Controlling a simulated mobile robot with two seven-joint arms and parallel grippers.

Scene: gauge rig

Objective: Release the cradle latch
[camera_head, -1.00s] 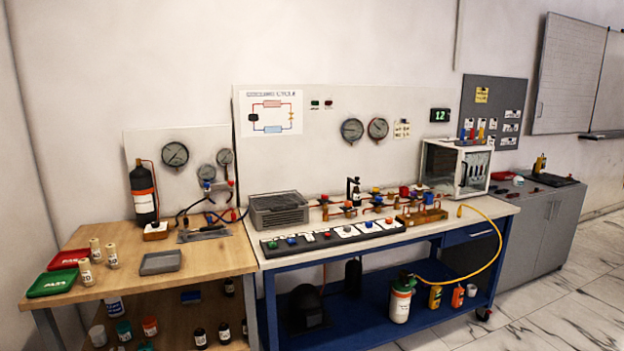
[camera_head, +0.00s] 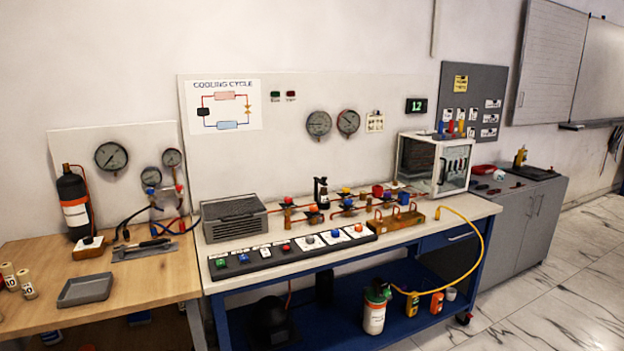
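No part clearly marked as a cradle latch can be made out. A black cylinder with a white and orange label (camera_head: 75,203) stands upright on the wooden table at left. In front of it is a small wooden block with a white top and a dark knob (camera_head: 88,248); I cannot tell if this is the cradle. Next to it lies a flat grey plate with dark tools (camera_head: 144,250). Neither of my grippers is in view.
The wooden table (camera_head: 160,290) also holds a grey tray (camera_head: 86,289). The blue-framed bench (camera_head: 240,280) carries a grey finned box (camera_head: 234,217), a button strip (camera_head: 300,246), valves on copper pipe (camera_head: 345,206) and a glass-fronted cabinet (camera_head: 436,163). Marble floor at right is clear.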

